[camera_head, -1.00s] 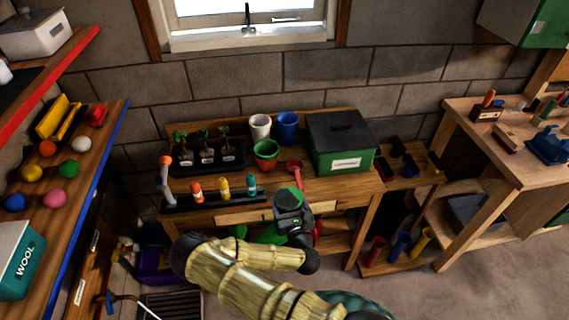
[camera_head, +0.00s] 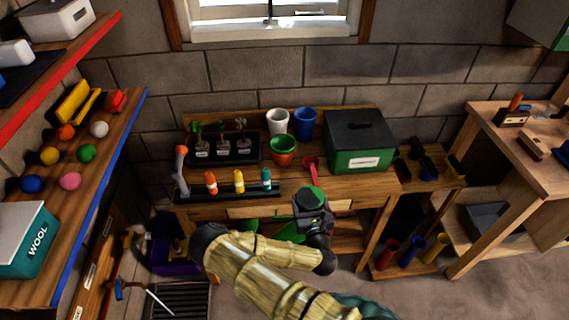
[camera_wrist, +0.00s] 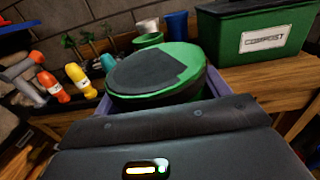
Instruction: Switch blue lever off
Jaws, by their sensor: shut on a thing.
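My gripper (camera_head: 311,207) is in front of the potting bench, at the front edge of its top. It is shut on a green round thing with a dark patch on top, which fills the middle of the wrist view (camera_wrist: 160,72). In the head view my arm hides most of what is below the gripper. I cannot make out a clear blue lever in either view. A small blue piece (camera_head: 118,289) shows low at the left, too small to identify.
The bench holds a dark green box (camera_head: 358,140), white (camera_head: 277,121), blue (camera_head: 304,123) and green (camera_head: 282,151) pots, a seedling tray (camera_head: 222,151), several bottles and a red scoop (camera_head: 311,165). A shelf (camera_head: 80,215) with coloured balls is left; a workbench (camera_head: 505,158) is right.

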